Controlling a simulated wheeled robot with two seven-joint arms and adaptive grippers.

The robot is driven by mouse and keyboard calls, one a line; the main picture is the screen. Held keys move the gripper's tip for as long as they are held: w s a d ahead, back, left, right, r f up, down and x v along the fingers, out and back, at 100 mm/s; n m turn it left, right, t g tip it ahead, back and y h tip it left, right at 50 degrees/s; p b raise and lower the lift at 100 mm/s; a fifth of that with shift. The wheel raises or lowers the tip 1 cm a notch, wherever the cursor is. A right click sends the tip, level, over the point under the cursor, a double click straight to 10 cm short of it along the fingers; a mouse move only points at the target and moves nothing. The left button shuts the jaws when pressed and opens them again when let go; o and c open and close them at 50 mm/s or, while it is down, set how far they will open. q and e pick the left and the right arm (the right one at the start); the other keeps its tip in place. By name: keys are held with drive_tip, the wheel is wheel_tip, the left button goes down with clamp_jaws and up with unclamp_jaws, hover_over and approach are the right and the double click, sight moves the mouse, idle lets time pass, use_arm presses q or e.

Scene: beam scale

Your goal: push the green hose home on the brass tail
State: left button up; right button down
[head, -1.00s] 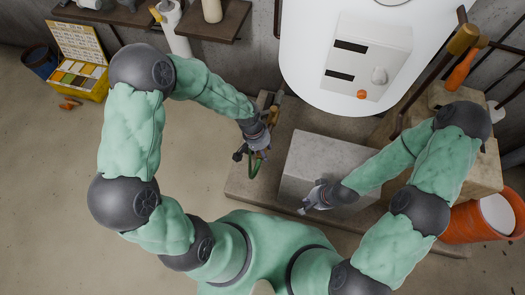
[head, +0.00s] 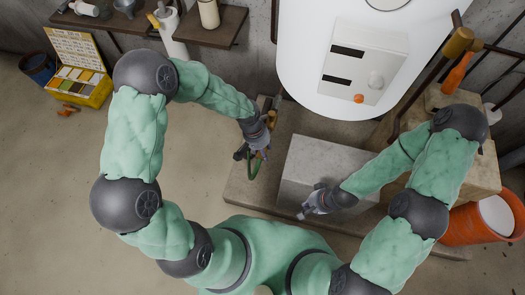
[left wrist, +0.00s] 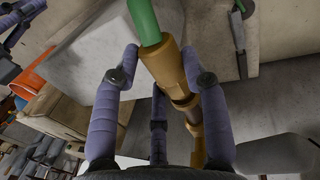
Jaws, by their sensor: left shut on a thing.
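The green hose (left wrist: 144,20) runs into a wide brass-coloured collar (left wrist: 165,68) in the left wrist view. Narrower brass parts (left wrist: 195,130) continue in line below it; I cannot tell where the brass tail begins or how deep the hose sits. My left gripper (left wrist: 160,62) has its fingers on both sides of the collar and is shut on it. In the head view my left gripper (head: 254,150) hides the joint, and a loop of green hose (head: 254,168) shows below it. My right gripper (head: 306,210) is over the front of the grey block, its fingers too small to judge.
The grey block (head: 315,160) stands right of the left gripper on a low slab (head: 240,192). A white tank (head: 305,60) rises behind. An orange bucket (head: 470,235) is at the right, and a yellow case (head: 95,92) lies open on the floor at the far left.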

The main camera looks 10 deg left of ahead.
use_arm(q)
drive_tip(key=shift+w, duration=0.55)
drive_tip(key=o, duration=1.4)
drive_tip(key=v, duration=1.2)
